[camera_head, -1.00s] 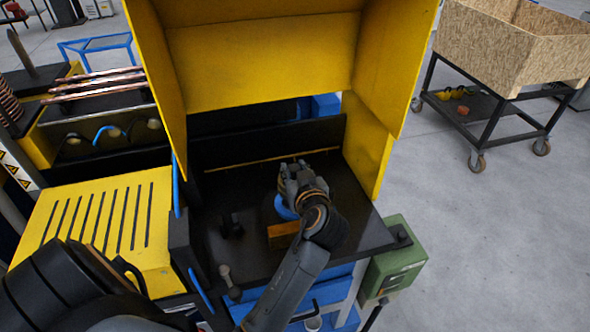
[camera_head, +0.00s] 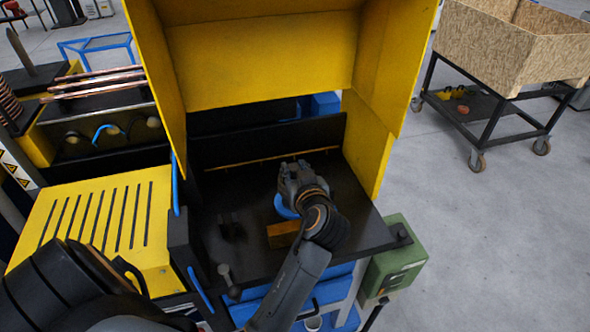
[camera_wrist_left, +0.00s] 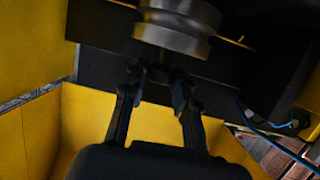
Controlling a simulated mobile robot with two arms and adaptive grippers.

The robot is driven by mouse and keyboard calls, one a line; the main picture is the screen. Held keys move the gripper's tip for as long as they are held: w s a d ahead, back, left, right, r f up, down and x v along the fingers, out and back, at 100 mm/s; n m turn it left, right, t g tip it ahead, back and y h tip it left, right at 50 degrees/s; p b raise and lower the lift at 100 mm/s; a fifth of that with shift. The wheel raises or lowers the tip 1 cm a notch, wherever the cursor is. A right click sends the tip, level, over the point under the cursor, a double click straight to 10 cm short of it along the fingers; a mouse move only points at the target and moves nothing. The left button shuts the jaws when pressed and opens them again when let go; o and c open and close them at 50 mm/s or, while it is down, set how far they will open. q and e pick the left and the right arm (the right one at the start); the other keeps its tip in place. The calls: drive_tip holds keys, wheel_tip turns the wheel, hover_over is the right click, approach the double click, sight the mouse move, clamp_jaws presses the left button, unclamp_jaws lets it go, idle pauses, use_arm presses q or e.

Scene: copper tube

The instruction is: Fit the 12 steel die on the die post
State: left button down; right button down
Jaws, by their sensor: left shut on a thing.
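My left gripper (camera_head: 292,178) is over the black work surface (camera_head: 345,215) inside the yellow hood. In the left wrist view its two fingers (camera_wrist_left: 158,80) are shut on a thin stem (camera_wrist_left: 165,57) joined to a round, grooved steel die (camera_wrist_left: 178,28). The die is at the top of that view, beyond the fingertips. In the head view the gripper hides the die. A blue round part (camera_head: 284,207) shows beside the gripper there. I cannot make out the die post or whether the die touches it. My right gripper is not in view.
An orange-brown block (camera_head: 283,234) lies on the work surface close to my left wrist. A small dark part (camera_head: 230,228) stands to the left. Yellow hood walls (camera_head: 369,148) enclose the back and sides. A green box (camera_head: 397,258) is at the right edge.

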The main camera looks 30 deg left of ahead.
use_arm(q)
drive_tip(key=shift+s+d+f+b, duration=0.1)
drive_tip(key=shift+d+f+b, duration=0.05)
drive_tip(key=shift+f+b, duration=1.9)
idle(0.8)
drive_tip(key=shift+r, duration=0.15)
